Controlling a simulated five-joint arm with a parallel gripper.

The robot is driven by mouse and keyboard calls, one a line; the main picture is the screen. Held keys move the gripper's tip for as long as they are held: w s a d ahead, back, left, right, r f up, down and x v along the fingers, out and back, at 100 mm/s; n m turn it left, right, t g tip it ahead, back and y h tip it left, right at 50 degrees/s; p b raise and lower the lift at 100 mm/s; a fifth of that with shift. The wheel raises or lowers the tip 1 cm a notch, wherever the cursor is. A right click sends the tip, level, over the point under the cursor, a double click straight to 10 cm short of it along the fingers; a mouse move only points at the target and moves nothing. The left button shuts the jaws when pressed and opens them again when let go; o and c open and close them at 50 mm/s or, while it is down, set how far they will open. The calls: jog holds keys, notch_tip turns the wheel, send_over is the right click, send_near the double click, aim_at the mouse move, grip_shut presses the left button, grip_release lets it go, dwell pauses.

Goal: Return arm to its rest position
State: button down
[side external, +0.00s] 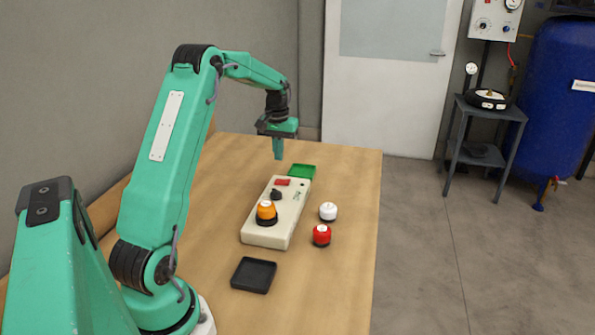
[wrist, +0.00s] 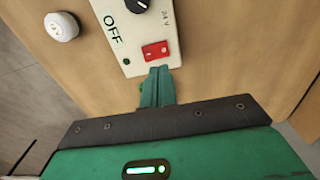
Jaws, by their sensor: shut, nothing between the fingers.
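My gripper (side external: 279,148) is shut and empty. It hangs in the air above the far end of a cream control box (side external: 268,232) on the table. In the wrist view, the closed fingers (wrist: 157,85) show just below the box's red rocker switch (wrist: 155,50), with a gap I cannot judge. The box also carries a dark knob (side external: 276,194) and an orange-topped bumper (side external: 266,211) on a black base. In the wrist view the word OFF and a small green light (wrist: 126,61) show on the box.
A white bumper (side external: 328,211) and a red bumper (side external: 321,235) stand right of the box. A black tray (side external: 254,275) lies in front and a green tray (side external: 302,171) behind. The wooden table (side external: 345,280) is clear at its right side. A blue tank (side external: 550,95) stands beyond.

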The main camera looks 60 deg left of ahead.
jog(key=s+d+r+m+t+y, duration=0.1)
jog(key=s+d+r+m, duration=0.1)
jog(key=d+r, duration=0.55)
jog(key=s+d+r+m+t, duration=0.1)
jog(key=s+d+r+m, duration=0.3)
jog(key=d, duration=0.7)
jog(key=s+d+m+t+h, duration=0.1)
jog(key=s+d+m+t, duration=0.1)
jog(key=s+d, duration=1.2)
jog(key=shift+d+r+m+t, duration=0.15)
jog(key=shift+d+m+t, duration=0.2)
jog(key=shift+t, duration=0.45)
